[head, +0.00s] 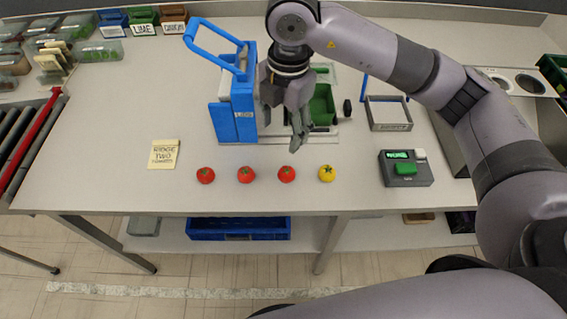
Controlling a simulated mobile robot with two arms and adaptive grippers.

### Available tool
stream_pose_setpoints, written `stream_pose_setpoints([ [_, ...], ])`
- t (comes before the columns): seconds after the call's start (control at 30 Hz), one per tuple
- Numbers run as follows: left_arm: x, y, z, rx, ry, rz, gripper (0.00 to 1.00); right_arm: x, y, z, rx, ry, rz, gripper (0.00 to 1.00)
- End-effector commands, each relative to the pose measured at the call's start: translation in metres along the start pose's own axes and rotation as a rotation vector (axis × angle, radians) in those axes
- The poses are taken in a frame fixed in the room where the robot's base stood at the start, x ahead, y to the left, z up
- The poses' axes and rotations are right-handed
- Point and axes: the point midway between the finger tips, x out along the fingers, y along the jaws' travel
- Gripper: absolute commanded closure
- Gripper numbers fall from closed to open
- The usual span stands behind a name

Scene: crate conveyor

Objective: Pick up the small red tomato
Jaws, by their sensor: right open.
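Three red tomatoes lie in a row near the table's front edge: a left one (205,175), a middle one (245,174) and a right one (287,174). They look nearly the same size, and I cannot tell which is the small one. A yellow tomato (327,173) lies at the row's right end. My right gripper (282,124) is open and empty, pointing down behind and above the row, apart from the tomatoes. My left gripper is not in view.
A blue upright frame with a handle (224,122) stands just left of my right gripper, with a green bin (322,106) at its right. A note card (163,154) lies left; a device with a green button (406,169) stands right. The table's front left is clear.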

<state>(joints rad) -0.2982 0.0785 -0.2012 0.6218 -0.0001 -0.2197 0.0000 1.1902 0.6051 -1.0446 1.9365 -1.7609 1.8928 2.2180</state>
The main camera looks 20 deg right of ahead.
Motion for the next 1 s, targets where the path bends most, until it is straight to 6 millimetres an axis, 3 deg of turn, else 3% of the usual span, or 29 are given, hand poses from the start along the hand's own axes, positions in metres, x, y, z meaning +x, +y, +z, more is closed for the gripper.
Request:
stream_pose_setpoints([
  [0.17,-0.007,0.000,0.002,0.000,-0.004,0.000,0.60,0.012,-0.004,0.013,0.037,-0.050,-0.021,0.41],
  [0.6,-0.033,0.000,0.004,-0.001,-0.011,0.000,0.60,0.101,-0.006,0.016,0.032,-0.046,-0.019,0.41],
  [0.83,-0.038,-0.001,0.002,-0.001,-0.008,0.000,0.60,0.119,-0.006,0.016,0.031,-0.046,-0.017,0.41],
  [1.0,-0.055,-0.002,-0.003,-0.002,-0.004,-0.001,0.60,0.138,-0.010,0.016,0.031,-0.045,-0.020,0.41],
])
